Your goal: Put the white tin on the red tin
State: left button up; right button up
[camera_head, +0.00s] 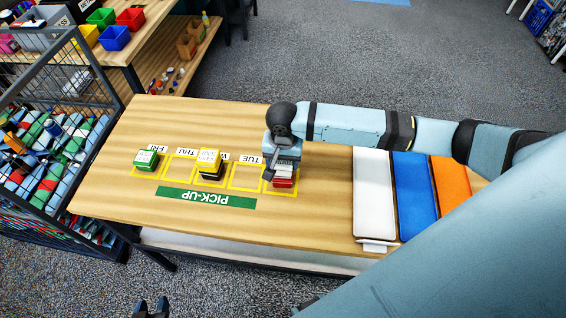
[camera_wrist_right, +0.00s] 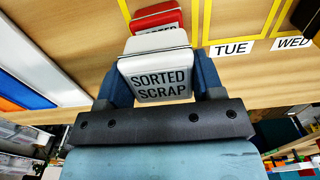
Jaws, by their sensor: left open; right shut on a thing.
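The red tin (camera_wrist_right: 152,20) shows just beyond the white tin in the right wrist view. In the head view the red tin (camera_head: 283,183) stands in the rightmost yellow square, with my right gripper (camera_head: 284,163) directly over it and covering most of the white tin. I cannot tell whether the two tins touch. My left gripper (camera_head: 152,308) is open and empty at the bottom edge, apart from the table.
A green tin (camera_head: 146,160) stands in the FRI square. A yellow tin (camera_head: 209,158) sits on a black tin (camera_head: 211,176) in the WED square. The THU and TUE squares are empty. White (camera_head: 373,190), blue (camera_head: 413,190) and orange (camera_head: 451,185) panels lie at the right. A wire cage (camera_head: 60,85) stands left.

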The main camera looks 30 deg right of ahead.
jog(key=shift+f, duration=0.9)
jog(key=o, duration=1)
jog(key=shift+f, duration=0.1)
notch_tip(320, 180, up, 12)
jog(key=shift+r, duration=0.15)
jog(key=shift+a, duration=0.1)
